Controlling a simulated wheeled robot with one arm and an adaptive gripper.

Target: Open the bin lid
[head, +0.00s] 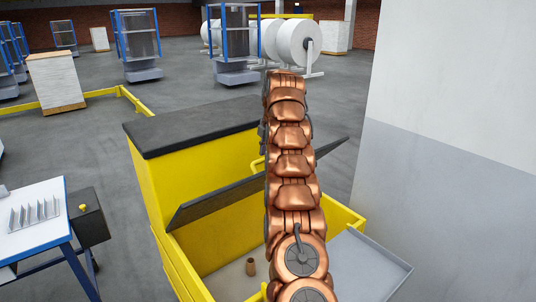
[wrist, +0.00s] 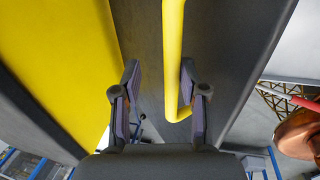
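The yellow bin (head: 160,195) stands in front of me in the head view, with its front section open. Its dark lid (head: 205,203) is a tilted panel above that section, partly raised, and passes behind my copper arm. A yellow handle (head: 257,163) shows beside the arm. In the wrist view, the yellow handle bar (wrist: 173,60) runs between the fingers of my gripper (wrist: 160,68), in front of the dark lid surface (wrist: 215,60). The fingers are apart, with the bar nearer the right finger; I cannot tell whether it touches. The arm hides my gripper in the head view.
A small brown cylinder (head: 250,266) stands inside the bin. A grey tray (head: 370,265) is at its right, near a white and grey wall (head: 450,130). A blue-edged table (head: 35,222) is on the left. Open floor (head: 200,88) lies behind the bin.

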